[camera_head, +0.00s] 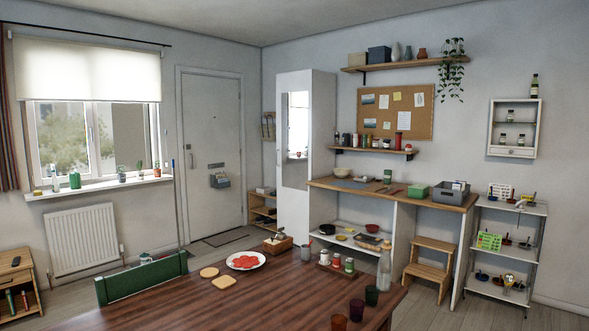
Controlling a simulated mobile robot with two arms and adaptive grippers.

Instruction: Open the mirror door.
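The mirror door (295,172) is a tall, narrow mirror on the front of a tall white cabinet (323,100) near the middle of the room's back side. The door looks flush with the cabinet front, so it appears shut. The mirror reflects a bright window and some small items. Neither my left nor my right gripper shows in this view.
A dark wooden table (290,295) with a plate of red food (246,260), bottles and cups fills the foreground. A green chair (142,278) stands at its left. Right of the cabinet are a worktop (420,198), step stool (428,268) and wire rack (508,250).

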